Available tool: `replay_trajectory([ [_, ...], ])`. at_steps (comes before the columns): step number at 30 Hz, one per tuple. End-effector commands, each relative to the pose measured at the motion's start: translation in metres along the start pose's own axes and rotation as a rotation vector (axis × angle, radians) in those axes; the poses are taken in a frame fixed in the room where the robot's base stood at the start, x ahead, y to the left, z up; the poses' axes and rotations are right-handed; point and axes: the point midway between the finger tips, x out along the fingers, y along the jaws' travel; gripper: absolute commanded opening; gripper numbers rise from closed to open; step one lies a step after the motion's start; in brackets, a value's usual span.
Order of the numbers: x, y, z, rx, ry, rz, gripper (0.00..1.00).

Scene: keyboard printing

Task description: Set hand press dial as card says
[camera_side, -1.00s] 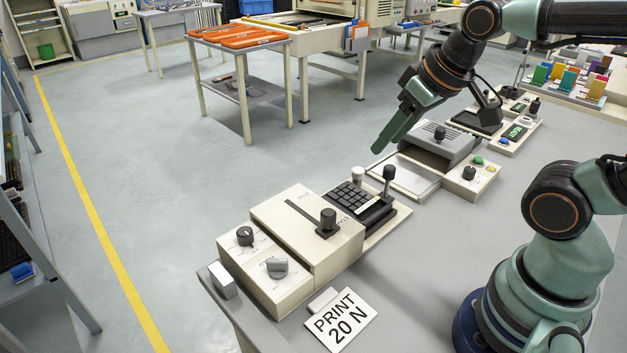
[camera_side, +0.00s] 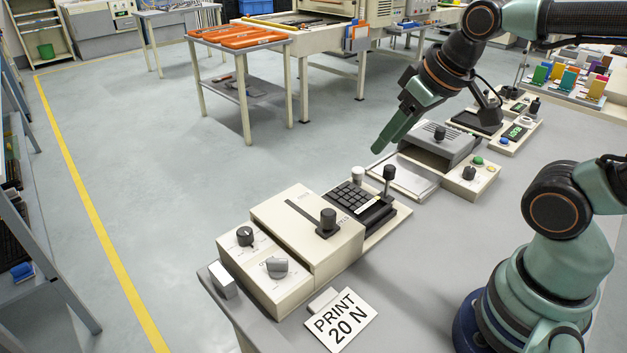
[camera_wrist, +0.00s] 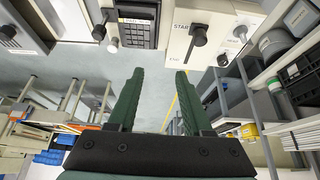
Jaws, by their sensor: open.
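A white card (camera_side: 341,320) reading "PRINT 20 N" stands at the front of the bench. Behind it is a beige press unit (camera_side: 290,222) with a slot and a black handle (camera_side: 327,222) on top. Its lower left panel carries a black dial (camera_side: 244,236) and a grey dial (camera_side: 278,267); their scale marks are too small to read. My gripper (camera_side: 392,122) is up and to the right of them, raised and touching nothing. In the wrist view its green fingers (camera_wrist: 160,74) are apart and empty, and the press unit (camera_wrist: 181,18) shows at the top.
A black keypad (camera_side: 352,197) and an upright lever (camera_side: 389,178) adjoin the press. Beyond are a grey-topped machine (camera_side: 442,143) with coloured buttons and a unit with a green display (camera_side: 516,132).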

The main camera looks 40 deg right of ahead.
Motion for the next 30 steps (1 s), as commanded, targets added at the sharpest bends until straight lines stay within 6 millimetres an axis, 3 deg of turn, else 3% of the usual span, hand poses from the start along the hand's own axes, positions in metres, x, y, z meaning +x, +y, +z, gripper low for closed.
replay_trajectory([
  [1,0.000,0.000,0.000,0.000,0.000,0.000,0.54],
  [2,0.000,0.000,0.000,0.000,0.000,0.000,0.65],
  [3,0.000,0.000,-0.001,0.001,-0.001,-0.001,0.70],
  [11,0.002,-0.021,-0.031,0.041,-0.079,-0.025,0.70],
  [21,0.032,-0.083,-0.090,0.140,-0.257,-0.034,0.70],
  [30,0.086,-0.153,-0.115,0.217,-0.404,0.012,0.70],
])
